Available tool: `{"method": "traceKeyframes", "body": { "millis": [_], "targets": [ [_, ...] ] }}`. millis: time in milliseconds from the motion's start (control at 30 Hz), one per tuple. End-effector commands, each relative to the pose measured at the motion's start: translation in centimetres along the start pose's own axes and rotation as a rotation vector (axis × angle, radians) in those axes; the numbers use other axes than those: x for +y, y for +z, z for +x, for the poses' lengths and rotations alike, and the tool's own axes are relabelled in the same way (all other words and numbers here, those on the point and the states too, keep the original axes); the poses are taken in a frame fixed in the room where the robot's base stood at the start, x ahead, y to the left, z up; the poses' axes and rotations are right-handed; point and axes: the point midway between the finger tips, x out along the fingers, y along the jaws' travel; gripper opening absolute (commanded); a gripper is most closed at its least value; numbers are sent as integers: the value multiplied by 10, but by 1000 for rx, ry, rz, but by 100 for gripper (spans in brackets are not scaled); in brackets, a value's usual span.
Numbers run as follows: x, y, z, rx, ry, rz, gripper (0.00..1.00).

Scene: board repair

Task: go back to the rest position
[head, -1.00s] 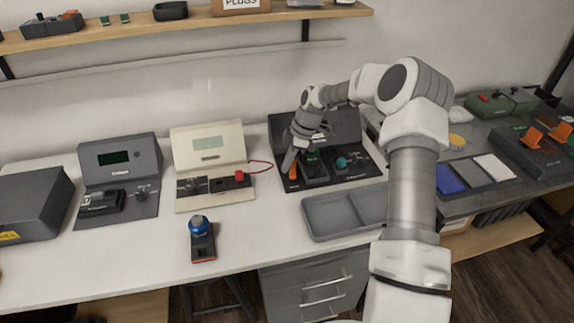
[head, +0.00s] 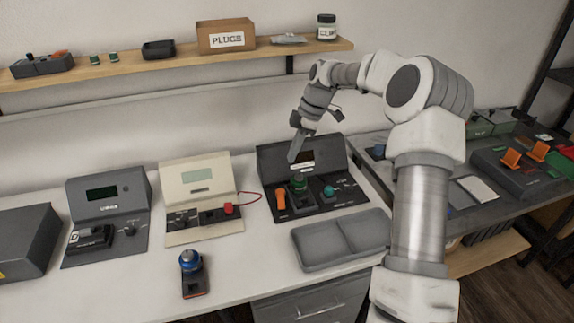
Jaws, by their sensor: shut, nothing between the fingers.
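My gripper (head: 293,157) hangs from my raised arm above the dark test station (head: 285,165) at the right of the white bench. It is shut and empty, its fingers pointing down and a little left, clear of the station. Below it the station holds an orange lever or handle (head: 281,199), a green part (head: 300,182) and a teal knob (head: 328,191). My forearm covers part of the bench to the right.
A grey two-part tray (head: 345,236) lies in front of the station. A cream station (head: 196,175) and a dark station (head: 104,196) stand to the left. A blue-topped device (head: 192,275) sits near the bench's front edge. A shelf (head: 205,63) runs above, with a PLUGS box (head: 226,36).

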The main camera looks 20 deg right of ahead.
Motion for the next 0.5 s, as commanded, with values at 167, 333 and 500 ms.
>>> {"method": "traceKeyframes", "body": {
  "millis": [167, 333, 500],
  "targets": [
    [0, 0, -12, 0, 1, 0, 0],
    [0, 0, -12, 0, 0, 0, 0],
    [0, 0, -12, -1, 0, 0, 0]
  ]
}}
